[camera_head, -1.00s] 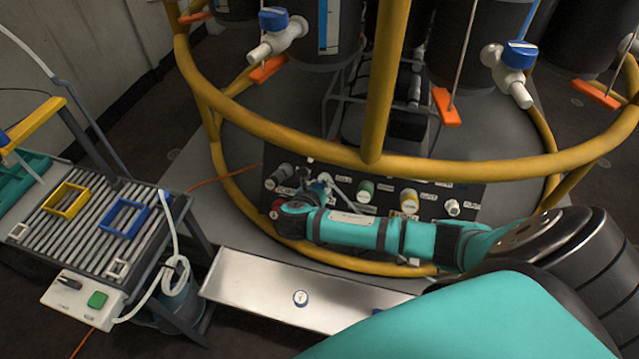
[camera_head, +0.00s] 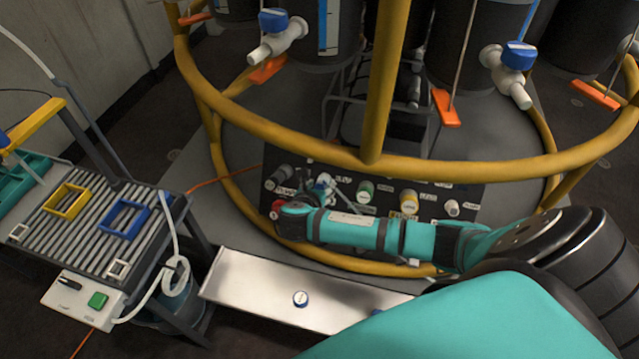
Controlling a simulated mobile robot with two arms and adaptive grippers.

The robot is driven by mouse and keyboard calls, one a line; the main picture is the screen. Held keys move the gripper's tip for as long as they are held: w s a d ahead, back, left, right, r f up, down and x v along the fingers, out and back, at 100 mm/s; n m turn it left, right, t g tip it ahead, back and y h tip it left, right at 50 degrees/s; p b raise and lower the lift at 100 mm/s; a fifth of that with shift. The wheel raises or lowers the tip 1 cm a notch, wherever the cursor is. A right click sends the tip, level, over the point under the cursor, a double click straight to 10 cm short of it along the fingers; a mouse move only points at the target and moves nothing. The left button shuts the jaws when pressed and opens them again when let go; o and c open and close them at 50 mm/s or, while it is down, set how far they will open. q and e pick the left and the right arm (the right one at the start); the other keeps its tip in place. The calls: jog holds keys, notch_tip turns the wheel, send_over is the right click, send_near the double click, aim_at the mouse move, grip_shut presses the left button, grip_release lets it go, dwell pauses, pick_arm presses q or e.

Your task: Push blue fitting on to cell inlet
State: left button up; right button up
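My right arm reaches in from the right, low across the dark port panel (camera_head: 430,195). Its gripper (camera_head: 320,190) is at the panel's left part, beside a small pale-blue and white piece (camera_head: 323,180). The wrist and fingers overlap there, so I cannot tell whether this piece is the blue fitting, the inlet or both, or whether the fingers are closed on it. To its right the panel has a green-ringed port (camera_head: 366,190), a yellow-ringed port (camera_head: 409,201) and a plain white port (camera_head: 452,207). My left gripper is out of view.
A yellow tubular rail (camera_head: 280,130) curves around the panel and vessels. A slatted bench (camera_head: 85,230) with yellow and blue frames stands left. A dark round knob (camera_head: 282,173) is near the gripper.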

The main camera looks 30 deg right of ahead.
jog(key=shift+o, duration=0.4)
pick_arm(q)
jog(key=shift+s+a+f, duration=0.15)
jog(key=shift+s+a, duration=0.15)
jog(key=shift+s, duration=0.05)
pick_arm(e)
jog(key=v, duration=0.8)
